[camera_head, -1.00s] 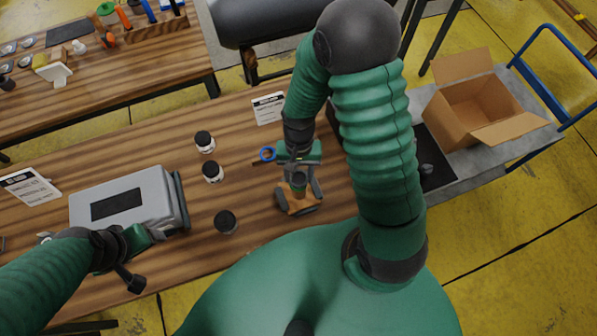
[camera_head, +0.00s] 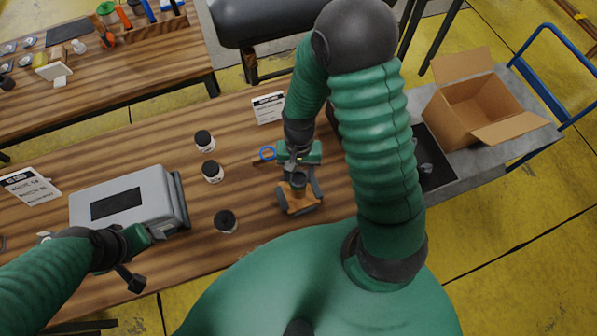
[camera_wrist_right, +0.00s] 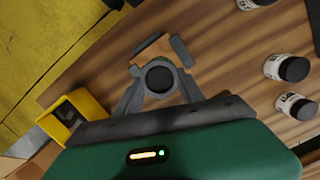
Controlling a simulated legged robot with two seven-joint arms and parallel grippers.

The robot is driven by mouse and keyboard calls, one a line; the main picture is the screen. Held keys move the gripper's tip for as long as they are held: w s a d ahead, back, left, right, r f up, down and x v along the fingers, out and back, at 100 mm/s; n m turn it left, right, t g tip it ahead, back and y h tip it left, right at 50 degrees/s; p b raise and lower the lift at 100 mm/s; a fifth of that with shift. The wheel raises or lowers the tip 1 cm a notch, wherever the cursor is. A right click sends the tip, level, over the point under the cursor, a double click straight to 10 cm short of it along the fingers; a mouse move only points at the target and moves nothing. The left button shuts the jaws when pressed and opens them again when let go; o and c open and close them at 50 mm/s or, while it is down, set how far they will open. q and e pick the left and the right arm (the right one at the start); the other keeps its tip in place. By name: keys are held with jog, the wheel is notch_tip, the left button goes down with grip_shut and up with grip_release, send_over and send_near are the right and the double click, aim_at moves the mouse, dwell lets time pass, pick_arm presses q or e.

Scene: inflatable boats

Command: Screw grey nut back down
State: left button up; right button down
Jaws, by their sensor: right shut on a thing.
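My right gripper (camera_head: 300,188) is low over the wooden table, its two grey fingers pointing toward an orange-brown piece (camera_head: 300,204). In the right wrist view, the fingers of the right gripper (camera_wrist_right: 158,82) close around a dark round part (camera_wrist_right: 159,76), likely the grey nut. The dark part also shows between the fingers in the head view (camera_head: 298,180). The orange-brown piece (camera_wrist_right: 152,48) lies just beyond it; its contact with the nut is hidden. My left gripper (camera_head: 158,233) is beside the grey case at the left, and its fingers are unclear.
A grey case (camera_head: 150,190) with a dark panel stands left. Several dark-capped white bottles (camera_head: 212,171) stand between it and my right gripper. A cardboard box (camera_head: 480,105) sits on a cart at right. A yellow object (camera_wrist_right: 88,104) shows in the wrist view.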

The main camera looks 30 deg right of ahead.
jog(key=shift+s+r+m+p, duration=0.15)
jog(key=shift+m+p, duration=0.1)
jog(key=shift+m, duration=0.3)
jog(key=shift+w+r+m+p, duration=0.1)
jog(key=shift+m+p, duration=0.1)
jog(key=shift+m, duration=0.35)
jog(key=shift+s+m+y, duration=0.1)
jog(key=shift+m+y, duration=0.2)
jog(key=shift+m, duration=0.9)
jog(key=shift+d+f+m+t, duration=0.1)
jog(key=shift+f+m+t, duration=0.2)
jog(key=shift+m, duration=0.2)
